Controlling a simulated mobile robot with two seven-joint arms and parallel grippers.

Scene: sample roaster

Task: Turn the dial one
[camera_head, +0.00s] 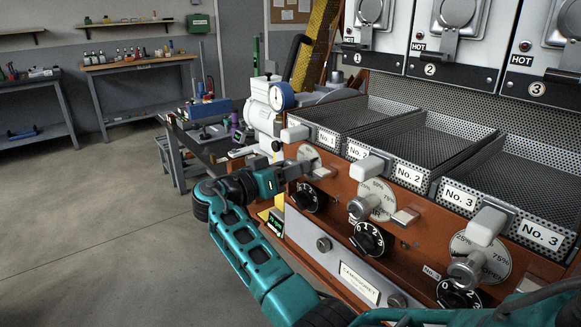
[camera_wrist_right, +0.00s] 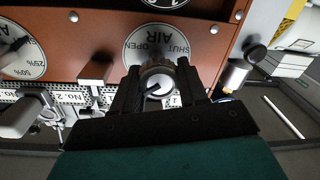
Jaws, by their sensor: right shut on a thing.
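The round air plate of station one (camera_head: 309,154) is on the brown panel at the left end of the roaster. In the right wrist view this plate (camera_wrist_right: 158,42) reads AIR, SHUT and OPEN, upside down. My right gripper (camera_head: 298,170) reaches it from the left and partly hides it. In the wrist view the right gripper (camera_wrist_right: 158,88) has its black fingers on both sides of a silver knob (camera_wrist_right: 157,84) with a dark pointer mark, shut on it. A black numbered dial (camera_head: 305,198) is just below the gripper. My left gripper does not show.
Stations two and three have similar plates (camera_head: 377,199) and black dials (camera_head: 369,240) to the right. Mesh trays (camera_head: 408,147) sit above them. A wooden workbench (camera_head: 140,66) stands at the back left. The floor at left is clear.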

